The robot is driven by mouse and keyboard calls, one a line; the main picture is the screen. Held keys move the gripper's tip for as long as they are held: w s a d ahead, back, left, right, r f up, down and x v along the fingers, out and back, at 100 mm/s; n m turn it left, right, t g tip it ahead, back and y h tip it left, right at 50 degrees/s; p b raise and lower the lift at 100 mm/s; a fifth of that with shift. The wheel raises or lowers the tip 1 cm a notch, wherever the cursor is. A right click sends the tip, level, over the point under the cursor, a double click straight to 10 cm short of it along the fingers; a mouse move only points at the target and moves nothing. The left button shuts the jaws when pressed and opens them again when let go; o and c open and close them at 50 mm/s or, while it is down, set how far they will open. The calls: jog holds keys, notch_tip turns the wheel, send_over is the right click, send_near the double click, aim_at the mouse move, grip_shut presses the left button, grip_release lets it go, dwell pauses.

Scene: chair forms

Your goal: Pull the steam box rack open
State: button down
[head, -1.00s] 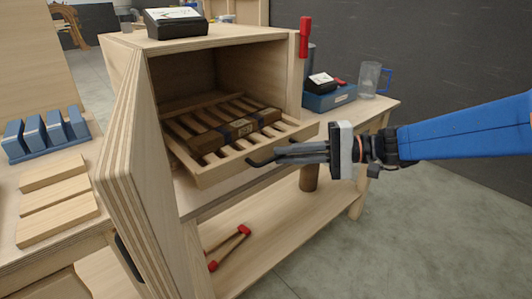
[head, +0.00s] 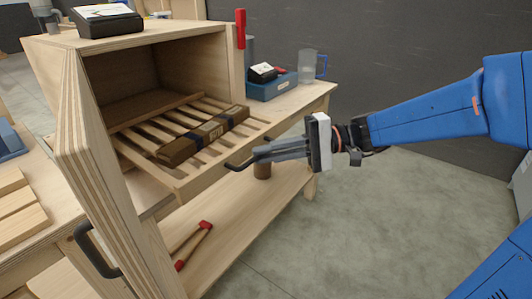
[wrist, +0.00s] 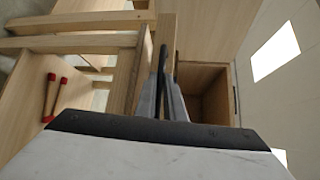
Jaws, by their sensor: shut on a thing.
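The steam box (head: 160,52) is a plywood box on a bench, with its door (head: 92,160) swung open to the left. Its slatted wooden rack (head: 190,182) sticks well out of the opening. A strapped dark wood bundle (head: 200,137) lies on the slats. My gripper (head: 245,161) is at the rack's front edge, shut on the black rack handle (head: 234,167). In the wrist view the fingers (wrist: 168,85) are close together around the dark handle, which they partly hide.
A blue box (head: 270,88) and a clear jug (head: 306,66) stand on the bench at right. The floor (head: 390,210) in front is clear.

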jog(key=c, duration=2.1)
grip_release()
jog(key=d, duration=0.5)
jog(key=w+d+r, duration=0.1)
jog(key=d, duration=0.5)
jog(key=d+r, duration=0.1)
jog(key=d, duration=0.5)
jog(key=shift+w+d+r, duration=0.1)
jog(key=shift+w+r, duration=0.05)
jog(key=shift+w, duration=0.15)
jog(key=s+a+f+h, duration=0.3)
jog(key=s+f+h, duration=0.4)
jog(key=s+f, duration=0.25)
jog(key=s+d+f+t+h, duration=0.2)
jog(key=d+h, duration=0.1)
jog(key=s+d+f+t+h, duration=0.1)
jog(key=d+t+h, duration=0.1)
jog(key=d+h, duration=0.1)
jog(key=s+d+f+t+h, duration=0.2)
jog(key=d+h, duration=0.1)
jog(key=d, duration=0.1)
jog(key=shift+s+d+f+n, duration=0.3)
jog(key=shift+s, duration=0.05)
